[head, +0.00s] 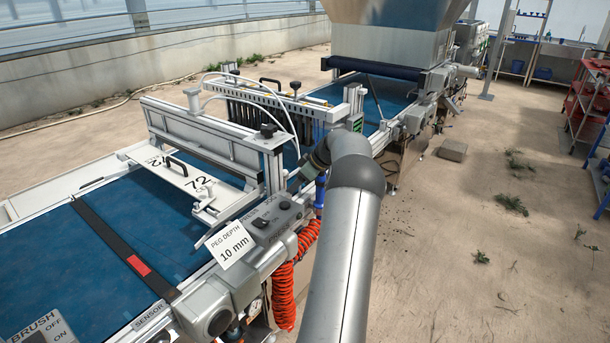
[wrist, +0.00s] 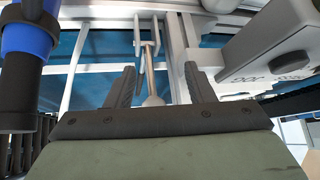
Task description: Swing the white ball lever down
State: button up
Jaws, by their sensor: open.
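In the wrist view, the lever's pale ball (wrist: 154,101) sits at the end of a short metal rod (wrist: 150,62) that hangs from a bracket on the machine frame. My gripper (wrist: 160,68) is open, with one dark finger on each side of the ball and rod. Gaps show between both fingers and the lever, and I see no contact. The ball's lower edge is close to the dark palm edge. In the head view my arm covers the gripper, and I cannot make out the ball lever there.
A blue and black cylinder (wrist: 28,40) is close on the left in the wrist view. A grey control box (wrist: 262,48) is close on the right. In the head view an orange coiled hose (head: 283,290) hangs beside the conveyor (head: 140,225). The floor to the right is open.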

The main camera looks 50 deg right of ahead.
jog(key=v, duration=1.7)
jog(key=shift+b, duration=0.3)
jog(key=shift+d+r, duration=0.1)
